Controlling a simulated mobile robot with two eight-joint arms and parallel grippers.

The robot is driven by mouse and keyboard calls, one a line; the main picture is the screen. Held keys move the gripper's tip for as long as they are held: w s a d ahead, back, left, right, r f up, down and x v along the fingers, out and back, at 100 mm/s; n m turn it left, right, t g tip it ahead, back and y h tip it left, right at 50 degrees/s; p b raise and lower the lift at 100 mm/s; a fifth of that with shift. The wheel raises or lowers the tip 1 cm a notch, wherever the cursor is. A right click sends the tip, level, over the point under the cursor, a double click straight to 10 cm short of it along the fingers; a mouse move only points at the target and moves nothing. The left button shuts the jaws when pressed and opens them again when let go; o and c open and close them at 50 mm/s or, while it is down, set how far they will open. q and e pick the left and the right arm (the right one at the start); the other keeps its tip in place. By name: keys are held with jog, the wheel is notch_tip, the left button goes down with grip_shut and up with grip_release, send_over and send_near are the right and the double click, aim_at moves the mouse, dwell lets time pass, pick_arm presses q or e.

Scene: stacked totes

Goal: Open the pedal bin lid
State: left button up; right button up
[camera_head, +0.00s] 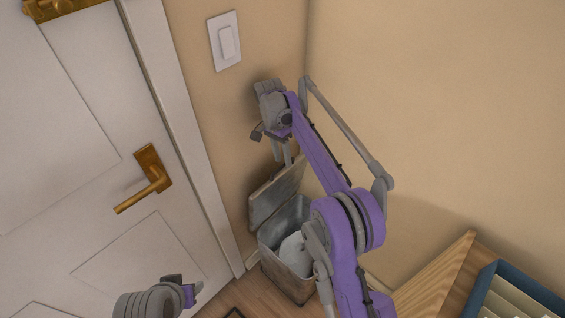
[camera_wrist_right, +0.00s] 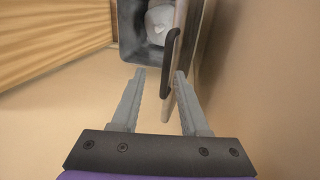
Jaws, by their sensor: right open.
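The pedal bin (camera_head: 290,282) is a grey metal box in the corner by the door. Its lid (camera_head: 272,200) stands raised, tilted up toward the wall, and the inside shows with a white bag (camera_head: 292,250). My right gripper (camera_head: 284,160) is above the raised lid, pointing down. In the right wrist view my right gripper (camera_wrist_right: 162,74) is open, with the lid's edge (camera_wrist_right: 181,45) and a dark handle-like strip (camera_wrist_right: 168,55) between or just beyond its fingers; contact cannot be told. My left gripper (camera_head: 188,290) is at the lower left, away from the bin; its jaw opening is unclear.
A white door (camera_head: 60,150) with a brass handle (camera_head: 150,185) is on the left. A light switch (camera_head: 226,42) is on the wall above. A wooden piece of furniture (camera_head: 445,270) and a blue tote (camera_head: 520,285) are at the lower right. Walls close in behind the bin.

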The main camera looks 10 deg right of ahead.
notch_tip(320, 180, up, 6)
jog(key=shift+p, duration=0.4)
dwell(0.3)
